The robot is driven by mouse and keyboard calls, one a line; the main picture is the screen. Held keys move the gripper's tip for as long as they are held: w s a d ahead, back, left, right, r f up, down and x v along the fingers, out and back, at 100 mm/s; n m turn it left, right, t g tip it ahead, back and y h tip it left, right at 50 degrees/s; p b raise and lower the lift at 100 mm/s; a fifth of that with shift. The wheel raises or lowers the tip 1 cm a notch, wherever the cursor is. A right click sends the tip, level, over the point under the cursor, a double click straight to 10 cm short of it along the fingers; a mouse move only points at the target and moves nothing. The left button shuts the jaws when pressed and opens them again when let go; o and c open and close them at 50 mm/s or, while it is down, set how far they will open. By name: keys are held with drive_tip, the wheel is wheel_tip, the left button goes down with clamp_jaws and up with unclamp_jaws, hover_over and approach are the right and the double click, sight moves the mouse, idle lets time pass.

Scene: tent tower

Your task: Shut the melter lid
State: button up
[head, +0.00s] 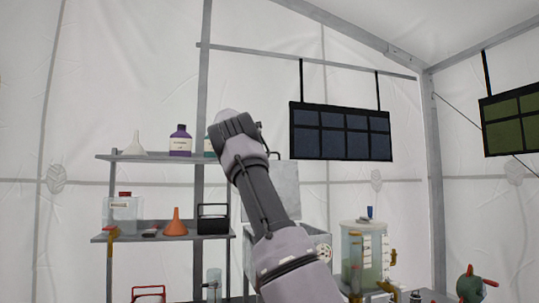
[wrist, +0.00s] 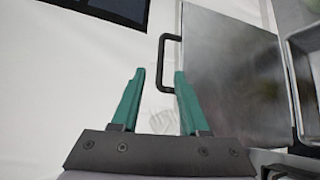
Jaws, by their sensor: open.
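The melter is a grey metal box (head: 318,240), partly hidden behind my arm in the head view. Its lid (head: 285,188) stands raised and upright behind the arm. In the wrist view the lid (wrist: 232,75) is a flat grey panel with a black bar handle (wrist: 163,62) on its left edge. My gripper (wrist: 160,75) has green fingers, spread open and empty. The lower part of the handle appears between the fingertips in the picture; I cannot tell whether it is between them in depth. In the head view my wrist hides the fingers.
Shelves (head: 160,158) at the left hold a purple bottle (head: 180,141), a white funnel (head: 134,146) and an orange funnel (head: 175,222). A clear tank (head: 362,255) with taps stands right of the melter. Dark panels (head: 342,132) hang above. Air left of my wrist is clear.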

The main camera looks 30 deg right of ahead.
drive_tip(key=x, duration=0.8)
drive_tip(key=shift+w+d+f, duration=0.15)
drive_tip(key=shift+w+d, duration=0.05)
drive_tip(key=shift+d, duration=0.1)
drive_tip(key=shift+c, duration=0.3)
clamp_jaws()
idle(0.8)
